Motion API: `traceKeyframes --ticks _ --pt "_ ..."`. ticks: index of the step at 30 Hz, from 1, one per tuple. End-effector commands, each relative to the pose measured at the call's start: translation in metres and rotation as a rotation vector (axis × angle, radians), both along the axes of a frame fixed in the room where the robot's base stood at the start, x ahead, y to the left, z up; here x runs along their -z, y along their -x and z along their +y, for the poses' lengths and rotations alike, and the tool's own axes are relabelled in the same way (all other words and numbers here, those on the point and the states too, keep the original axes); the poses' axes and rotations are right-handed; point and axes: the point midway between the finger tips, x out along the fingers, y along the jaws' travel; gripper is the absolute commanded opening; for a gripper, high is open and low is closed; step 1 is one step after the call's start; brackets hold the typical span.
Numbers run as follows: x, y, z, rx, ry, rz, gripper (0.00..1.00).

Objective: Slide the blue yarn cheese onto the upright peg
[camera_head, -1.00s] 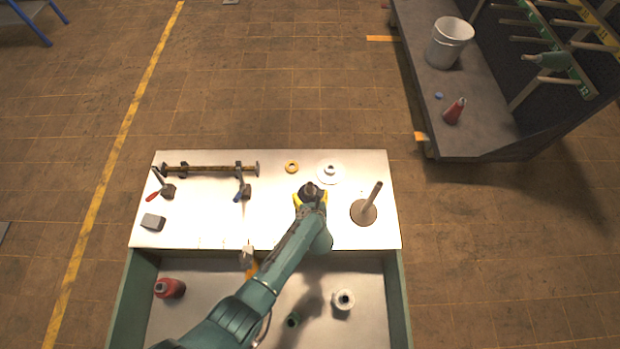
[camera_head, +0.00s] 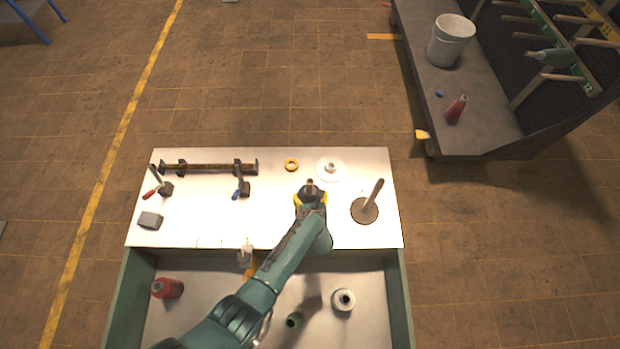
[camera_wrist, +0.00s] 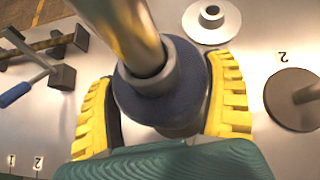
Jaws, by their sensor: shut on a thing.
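My gripper (camera_head: 311,198) is shut on the blue yarn cheese (camera_wrist: 135,108), with a yellow pad on each side in the wrist view. The cheese has a grey core tube (camera_wrist: 158,82). A shiny metal peg (camera_wrist: 128,32) comes out of the core, so the cheese is around it. The peg's tip (camera_head: 310,184) also shows above my gripper in the head view. The peg's base and the underside of the cheese are hidden.
A second peg (camera_head: 374,192) on a round brown base stands close to the right. A white disc (camera_head: 330,171) and a yellow ring (camera_head: 292,165) lie behind. A bar on stands (camera_head: 210,168) and tools are at the left of the bench.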

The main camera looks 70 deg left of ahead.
Motion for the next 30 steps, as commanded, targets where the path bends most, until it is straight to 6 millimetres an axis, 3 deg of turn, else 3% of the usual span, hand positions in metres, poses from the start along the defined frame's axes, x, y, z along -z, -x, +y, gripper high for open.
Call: traceKeyframes --ticks 21,22,24,30 --pt "0.029 -0.001 0.001 0.001 -0.002 -0.001 0.46" --pt "0.027 -0.001 0.001 0.001 -0.003 -0.001 0.92" --pt "0.027 -0.001 0.001 0.001 -0.002 -0.001 1.0" --pt "0.029 0.001 -0.001 0.0 0.001 0.002 1.0"
